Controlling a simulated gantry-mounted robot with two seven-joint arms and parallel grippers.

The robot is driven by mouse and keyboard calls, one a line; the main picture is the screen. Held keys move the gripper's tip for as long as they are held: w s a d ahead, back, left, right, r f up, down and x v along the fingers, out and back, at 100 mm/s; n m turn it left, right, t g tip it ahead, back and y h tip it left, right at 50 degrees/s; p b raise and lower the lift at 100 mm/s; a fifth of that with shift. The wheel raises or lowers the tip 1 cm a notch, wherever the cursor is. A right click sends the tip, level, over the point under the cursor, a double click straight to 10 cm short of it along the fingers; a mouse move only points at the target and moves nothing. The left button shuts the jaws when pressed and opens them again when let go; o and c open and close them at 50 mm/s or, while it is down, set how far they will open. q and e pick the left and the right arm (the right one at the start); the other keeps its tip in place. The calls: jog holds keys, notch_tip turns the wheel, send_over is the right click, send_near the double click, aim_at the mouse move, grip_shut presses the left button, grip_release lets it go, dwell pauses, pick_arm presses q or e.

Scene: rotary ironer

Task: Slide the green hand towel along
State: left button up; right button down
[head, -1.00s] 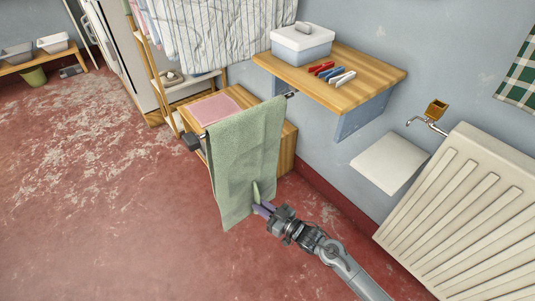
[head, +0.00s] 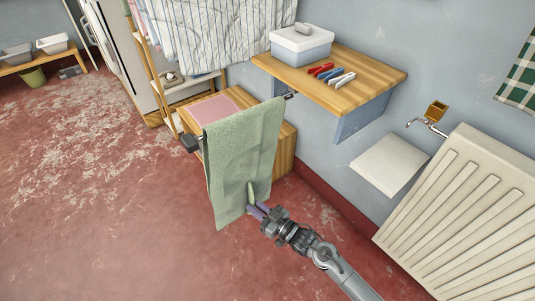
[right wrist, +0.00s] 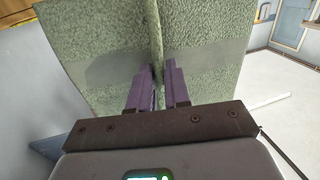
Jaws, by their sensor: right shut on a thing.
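The green hand towel (head: 235,150) hangs folded over a dark rail (head: 291,95) that sticks out from the wall, with its lower end hanging free. My right gripper (head: 252,207) is shut on the towel's lower right part, where a small fold is pinched up between the fingers. In the right wrist view the towel (right wrist: 100,45) fills the upper middle, and the purple fingers of my right gripper (right wrist: 158,88) close on a ridge of cloth. The rail is mostly hidden under the towel; its dark end block (head: 190,143) shows at the left. My left gripper is not in view.
A low wooden bench (head: 285,150) with a pink cloth (head: 213,108) stands behind the towel. A wooden shelf (head: 375,75) above holds a lidded box (head: 301,45) and several pegs (head: 330,74). The red floor at left is clear.

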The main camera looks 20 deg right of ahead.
jog(key=f, duration=0.1)
jog(key=s+a+f, duration=0.1)
jog(key=shift+s+a+f+g, duration=0.25)
jog(key=shift+s+f+g, duration=0.05)
jog(key=shift+f, duration=0.1)
jog(key=c, duration=1.5)
grip_release()
jog(key=shift+o, duration=1.1)
jog(key=shift+s, duration=0.15)
jog(key=shift+o, duration=1.2)
jog(key=shift+s+a, duration=0.25)
jog(key=shift+s, duration=0.15)
jog(key=shift+w+d+r, duration=0.25)
jog(key=shift+w, duration=0.15)
jog(key=shift+d, duration=0.1)
jog(key=p, duration=0.5)
send_near(241, 209)
jog(key=shift+s, duration=0.65)
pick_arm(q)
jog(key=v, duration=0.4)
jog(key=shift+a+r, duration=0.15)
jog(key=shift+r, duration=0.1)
pick_arm(e)
jog(key=shift+d+f, duration=0.15)
jog(key=shift+d, duration=0.25)
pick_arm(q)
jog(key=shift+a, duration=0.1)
